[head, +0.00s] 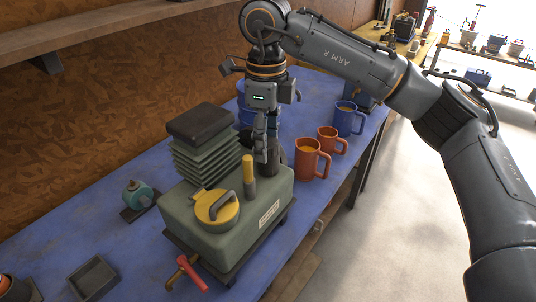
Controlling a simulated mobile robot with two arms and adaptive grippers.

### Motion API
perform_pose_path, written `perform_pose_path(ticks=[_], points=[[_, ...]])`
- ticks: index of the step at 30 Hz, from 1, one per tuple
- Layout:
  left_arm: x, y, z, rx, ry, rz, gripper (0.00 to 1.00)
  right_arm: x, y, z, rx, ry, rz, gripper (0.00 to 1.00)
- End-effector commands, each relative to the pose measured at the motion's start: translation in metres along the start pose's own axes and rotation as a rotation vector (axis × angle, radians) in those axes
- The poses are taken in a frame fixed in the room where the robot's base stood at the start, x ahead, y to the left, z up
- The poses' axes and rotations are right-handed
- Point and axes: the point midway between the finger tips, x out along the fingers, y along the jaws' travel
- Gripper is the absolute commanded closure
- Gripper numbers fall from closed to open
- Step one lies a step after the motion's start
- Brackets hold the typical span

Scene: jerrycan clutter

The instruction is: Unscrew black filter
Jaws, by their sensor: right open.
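A grey-green jerrycan-like tank (238,228) sits on a dark base on the blue table. On its top, toward the back right, stands a dark cylinder (274,160), which looks like the black filter. My right gripper (263,151) points down from above, open, with its fingers at this cylinder. They partly cover it, and I cannot tell whether they touch it. A yellow cap (217,211) with a dark handle is at the front of the tank. My left gripper is not in view.
A black-topped ribbed bellows (203,155) stands close left of the gripper. Orange jugs (311,161) and a blue mug (349,119) stand to the right. A red-handled valve (189,272) projects at the front. A teal part (137,194) and a dark tray (92,277) lie left.

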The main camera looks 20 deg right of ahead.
Motion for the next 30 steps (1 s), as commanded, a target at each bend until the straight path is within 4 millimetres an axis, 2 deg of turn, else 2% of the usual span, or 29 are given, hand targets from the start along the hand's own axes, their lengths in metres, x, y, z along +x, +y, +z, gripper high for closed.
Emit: perform_pose_path(ticks=[1,6,7,11,21,30], points=[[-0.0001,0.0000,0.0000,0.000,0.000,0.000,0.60,-0.0002,0.0000,0.0000,0.000,0.000,0.000,0.51],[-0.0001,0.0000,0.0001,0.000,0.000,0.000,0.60,-0.0001,0.0004,0.0001,-0.001,0.000,0.001,0.86],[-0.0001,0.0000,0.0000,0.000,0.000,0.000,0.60,-0.0001,0.0005,0.0001,-0.001,0.000,0.001,0.88],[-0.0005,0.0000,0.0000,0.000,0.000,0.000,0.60,0.0000,0.0009,0.0002,-0.028,0.000,0.002,0.89],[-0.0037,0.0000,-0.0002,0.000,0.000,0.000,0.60,0.0004,0.0026,0.0001,-0.409,0.000,0.005,0.89],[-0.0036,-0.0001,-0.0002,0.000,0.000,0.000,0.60,0.0012,0.0031,0.0002,-0.447,0.001,0.006,0.89]])
